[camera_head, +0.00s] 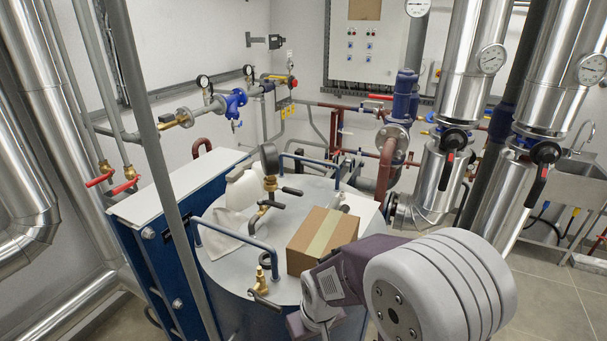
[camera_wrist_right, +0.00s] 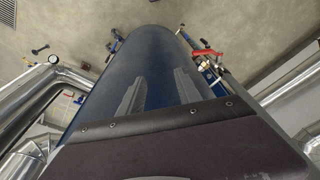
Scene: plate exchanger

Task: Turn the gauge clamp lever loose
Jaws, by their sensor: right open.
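A pressure gauge (camera_head: 269,158) with a dark round case stands on a brass fitting on top of the blue tank (camera_head: 209,268). A black lever (camera_head: 292,191) sticks out to the right at the fitting, and another dark handle (camera_head: 272,204) sits just below it; I cannot tell which is the clamp lever. My right arm comes in from the lower right of the head view, its gripper not clearly visible there. In the right wrist view my right gripper (camera_wrist_right: 158,88) is open and empty, its two grey fingers before the tank's blue side. My left gripper is not in view.
A cardboard box (camera_head: 322,238), a white jug (camera_head: 244,188) and a pale cloth (camera_head: 226,238) lie on the tank lid. Blue rails (camera_head: 238,237) and a brass valve (camera_head: 265,262) stand near its edge. A grey vertical pole (camera_head: 150,140) crosses the left side.

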